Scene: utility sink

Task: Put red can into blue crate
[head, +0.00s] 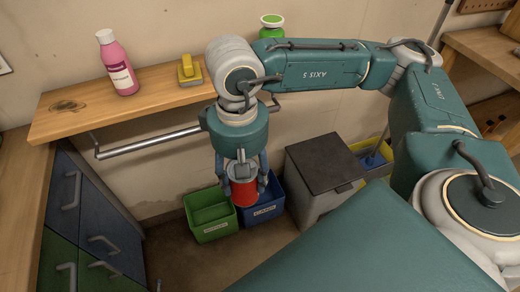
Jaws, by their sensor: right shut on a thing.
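The red can (250,193) is in the head view, upright between the fingers of my right gripper (246,184). The gripper points down and is shut on the can, covering its top and sides. The blue crate (262,213) stands on the floor, below and behind the can. The can overlaps the crate's left part in the picture; I cannot tell its exact height above the crate. The gripper and the can hide part of the crate's inside. My left gripper is not in view.
A green crate (213,230) stands left of the blue one, and a dark-lidded bin (325,165) stands right. A wooden shelf (150,100) with a pink bottle (117,65) and a yellow object (189,70) runs above, with a metal rail (150,141) below it. Blue and green drawers are at left.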

